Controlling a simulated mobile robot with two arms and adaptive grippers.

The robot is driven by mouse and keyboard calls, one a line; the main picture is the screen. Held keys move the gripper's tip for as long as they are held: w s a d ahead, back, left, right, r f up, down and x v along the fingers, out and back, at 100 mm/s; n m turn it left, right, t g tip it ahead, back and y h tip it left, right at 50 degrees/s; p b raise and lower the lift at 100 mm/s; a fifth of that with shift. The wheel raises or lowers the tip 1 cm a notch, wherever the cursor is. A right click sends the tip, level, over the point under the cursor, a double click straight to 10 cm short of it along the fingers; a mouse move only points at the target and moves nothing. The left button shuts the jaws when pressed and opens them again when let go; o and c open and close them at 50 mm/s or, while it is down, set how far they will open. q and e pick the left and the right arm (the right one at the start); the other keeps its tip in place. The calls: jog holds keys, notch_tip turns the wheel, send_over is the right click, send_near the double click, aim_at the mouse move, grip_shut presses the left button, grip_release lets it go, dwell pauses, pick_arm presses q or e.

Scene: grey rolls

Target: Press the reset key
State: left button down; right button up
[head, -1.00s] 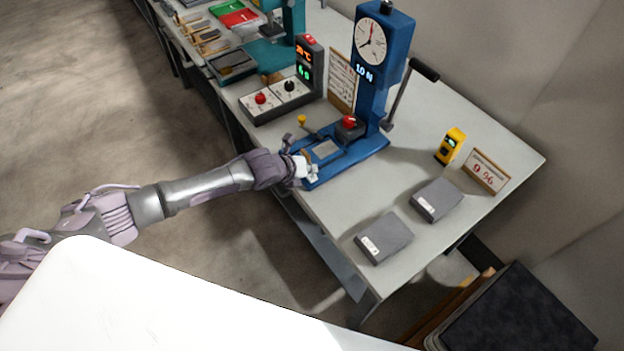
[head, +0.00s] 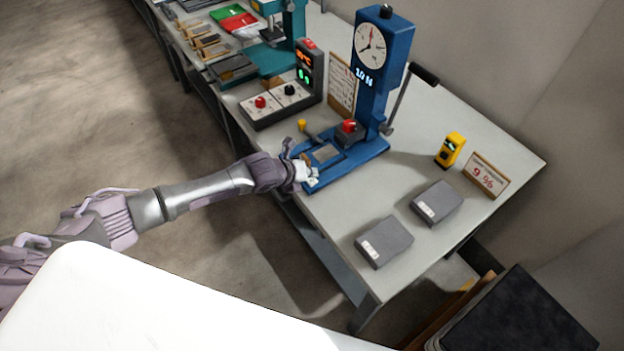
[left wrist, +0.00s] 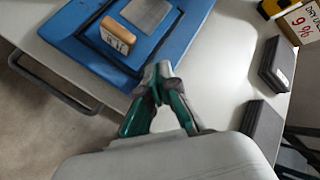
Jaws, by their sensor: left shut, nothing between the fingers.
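A blue press (head: 368,98) stands on the table with a round dial and a small lit display. On the front of its base (left wrist: 68,46) is a tan block with a white label (left wrist: 118,38), which looks like a key; its lettering is too blurred to read, so I cannot tell for certain that it is the reset key. My left gripper (left wrist: 158,74) is shut and empty at the near edge of the base, to the right of the tan block. The left gripper also shows in the head view (head: 309,172). My right gripper is out of view.
A grey control box (head: 281,103) with a red knob stands left of the press. The press's lever (head: 402,98) sticks out to the right. Two grey blocks (head: 385,242) (head: 437,203), a yellow device (head: 449,150) and a card (head: 486,177) stand on the right part of the table.

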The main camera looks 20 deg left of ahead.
aim_at(310, 181)
pick_arm(q)
jog(key=shift+f, duration=0.2)
jog(key=shift+f, duration=0.25)
jog(key=shift+f+b, duration=0.5)
jog(key=shift+b, duration=0.15)
dwell(0.7)
jog(key=shift+r, duration=0.1)
jog(key=shift+r+p, duration=0.85)
jog(key=shift+p, duration=0.05)
notch_tip(310, 181, up, 5)
jog(key=p, duration=0.4)
jog(key=shift+p, duration=0.35)
